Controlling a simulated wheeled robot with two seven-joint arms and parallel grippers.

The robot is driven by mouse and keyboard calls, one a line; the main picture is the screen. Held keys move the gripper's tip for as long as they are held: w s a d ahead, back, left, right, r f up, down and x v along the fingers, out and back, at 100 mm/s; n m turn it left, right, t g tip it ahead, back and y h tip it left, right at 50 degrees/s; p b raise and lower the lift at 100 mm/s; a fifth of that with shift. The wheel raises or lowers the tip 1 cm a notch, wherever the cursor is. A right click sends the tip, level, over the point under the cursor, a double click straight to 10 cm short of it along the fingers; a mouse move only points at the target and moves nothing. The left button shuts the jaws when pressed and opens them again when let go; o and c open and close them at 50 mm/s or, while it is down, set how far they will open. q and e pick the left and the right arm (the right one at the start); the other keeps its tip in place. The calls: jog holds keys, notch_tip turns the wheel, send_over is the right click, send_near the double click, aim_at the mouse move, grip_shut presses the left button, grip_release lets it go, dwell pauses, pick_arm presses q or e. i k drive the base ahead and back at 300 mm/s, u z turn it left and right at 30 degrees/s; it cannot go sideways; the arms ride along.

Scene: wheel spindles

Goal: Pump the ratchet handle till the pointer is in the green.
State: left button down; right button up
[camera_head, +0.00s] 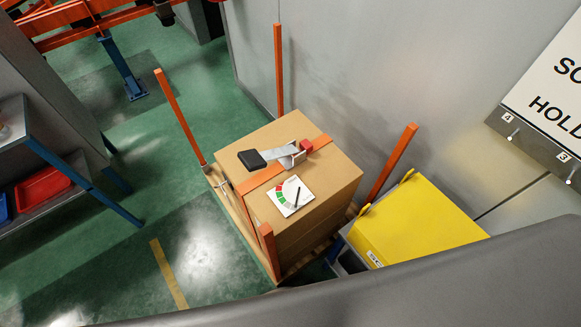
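The ratchet (286,157) sits on an orange strap (262,177) over the top of a cardboard box (325,180). Its metal handle ends in a black grip (252,160) pointing left. A red block (306,147) is at the ratchet's right end. A white gauge card (291,197) lies on the box top in front of the ratchet, with a coloured arc of red, green and grey. Its dark pointer (297,196) appears to lie over the grey part, right of the green; its exact reading is too small to tell. Neither of my grippers is in view.
The box stands on a wooden pallet with orange corner posts (180,115). A yellow-lidded bin (415,225) is close at its right. A grey wall rises behind. A shelf with red tray (42,187) stands left. Green floor is clear between shelf and pallet.

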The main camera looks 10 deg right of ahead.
aim_at(253, 160)
jog(key=z, duration=0.85)
jog(key=k, duration=0.95)
jog(key=u, duration=0.9)
jog(key=i, duration=0.5)
jog(key=u, duration=0.05)
